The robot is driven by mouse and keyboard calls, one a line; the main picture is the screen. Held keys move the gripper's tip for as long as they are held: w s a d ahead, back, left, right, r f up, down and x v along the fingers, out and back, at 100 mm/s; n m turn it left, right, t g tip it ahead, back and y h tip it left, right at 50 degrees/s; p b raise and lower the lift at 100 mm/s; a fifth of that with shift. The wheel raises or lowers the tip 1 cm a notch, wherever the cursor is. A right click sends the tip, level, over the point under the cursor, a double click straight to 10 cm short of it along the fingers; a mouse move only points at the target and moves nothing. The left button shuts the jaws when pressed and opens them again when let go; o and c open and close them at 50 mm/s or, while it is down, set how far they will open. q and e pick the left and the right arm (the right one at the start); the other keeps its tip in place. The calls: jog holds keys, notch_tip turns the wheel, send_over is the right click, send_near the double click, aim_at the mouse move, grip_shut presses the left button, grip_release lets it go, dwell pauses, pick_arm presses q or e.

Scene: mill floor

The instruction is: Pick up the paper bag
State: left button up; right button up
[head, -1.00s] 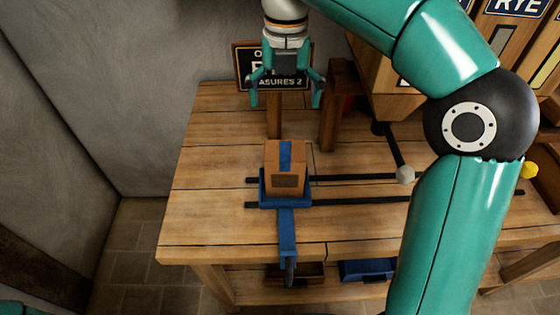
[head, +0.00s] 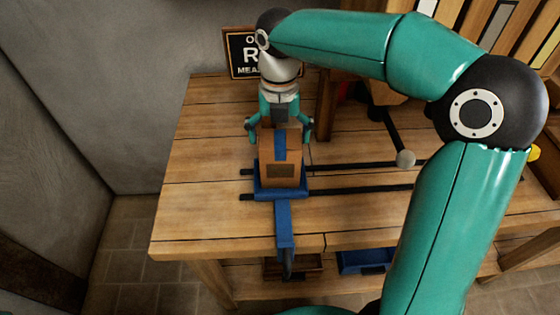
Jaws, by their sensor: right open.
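The paper bag (head: 282,171) is a brown box-like bag with a blue stripe and a dark label on its front. It stands upright on a blue sliding carriage (head: 284,194) on the wooden table. My right gripper (head: 279,138) is open at the bag's top, with one finger to the left and one to the right. The bag's far side is hidden, and I cannot tell whether the fingers touch it. My left gripper is not in view.
The carriage sits on two dark rails (head: 350,189) running right. A sign (head: 240,52) is behind the table (head: 205,170). The tabletop left of the bag is clear.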

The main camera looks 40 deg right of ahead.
jog(key=shift+s+f, duration=0.2)
jog(key=shift+f, duration=1.75)
jog(key=c, duration=1.2)
jog(key=shift+o, duration=0.2)
jog(key=shift+r, duration=0.1)
